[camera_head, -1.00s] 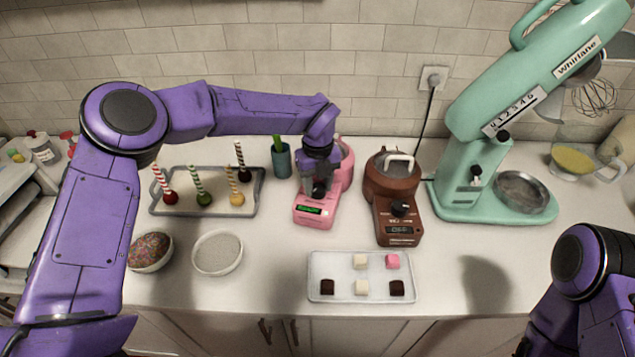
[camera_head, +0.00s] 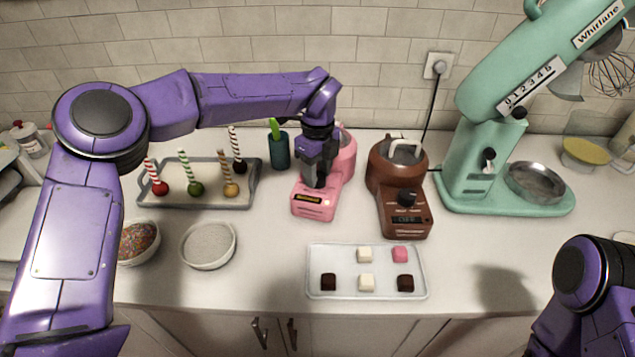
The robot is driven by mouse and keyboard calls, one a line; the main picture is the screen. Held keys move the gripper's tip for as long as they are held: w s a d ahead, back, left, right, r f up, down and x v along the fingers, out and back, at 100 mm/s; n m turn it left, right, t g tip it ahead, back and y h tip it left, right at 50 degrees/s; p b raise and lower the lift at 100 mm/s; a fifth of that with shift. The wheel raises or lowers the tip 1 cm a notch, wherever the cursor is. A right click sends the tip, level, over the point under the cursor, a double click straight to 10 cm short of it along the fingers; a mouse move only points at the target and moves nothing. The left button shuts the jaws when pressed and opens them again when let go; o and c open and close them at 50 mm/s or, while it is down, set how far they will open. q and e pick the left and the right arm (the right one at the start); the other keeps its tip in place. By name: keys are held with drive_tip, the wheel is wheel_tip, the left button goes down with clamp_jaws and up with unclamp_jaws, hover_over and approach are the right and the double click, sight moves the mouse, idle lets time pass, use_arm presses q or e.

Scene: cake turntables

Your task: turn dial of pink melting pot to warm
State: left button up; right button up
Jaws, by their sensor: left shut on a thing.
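The pink melting pot (camera_head: 346,165) stands on the counter near the middle, with its control base toward me. A small display (camera_head: 307,198) on its front is lit yellow; its text is too small to read. My left gripper (camera_head: 317,181) points down at the top of the control base and is shut on the dial. The dial is mostly hidden by the fingers, so I cannot see its pointer. Of my right arm only a purple link shows at the lower right; its gripper is out of view.
A brown melting pot (camera_head: 396,170) stands close on the right. A teal mixer (camera_head: 465,170) is farther right. A white tray (camera_head: 318,289) with marshmallows and chocolates lies in front. A grey tray (camera_head: 215,206) with cake pops and a teal cup (camera_head: 279,152) are left.

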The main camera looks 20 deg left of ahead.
sight(318, 176)
use_arm(q)
drive_tip(key=n+b, duration=0.3)
drive_tip(key=b, duration=0.1)
drive_tip(key=shift+f, duration=0.1)
drive_tip(key=shift+n+b, duration=0.45)
drive_tip(key=shift+n, duration=0.15)
use_arm(e)
drive_tip(key=shift+f, duration=2.95)
use_arm(q)
drive_tip(key=shift+r, duration=0.2)
drive_tip(key=o, duration=1.1)
drive_tip(key=shift+c, duration=0.2)
wheel_tip(318, 176, up, 8)
drive_tip(key=p, duration=0.5)
drive_tip(key=shift+s+r+p, duration=0.1)
drive_tip(key=shift+r+p, duration=0.05)
drive_tip(key=shift+p, duration=0.15)
use_arm(e)
wheel_tip(318, 176, up, 5)
drive_tip(key=shift+s+r, duration=0.15)
drive_tip(key=shift+r, duration=0.05)
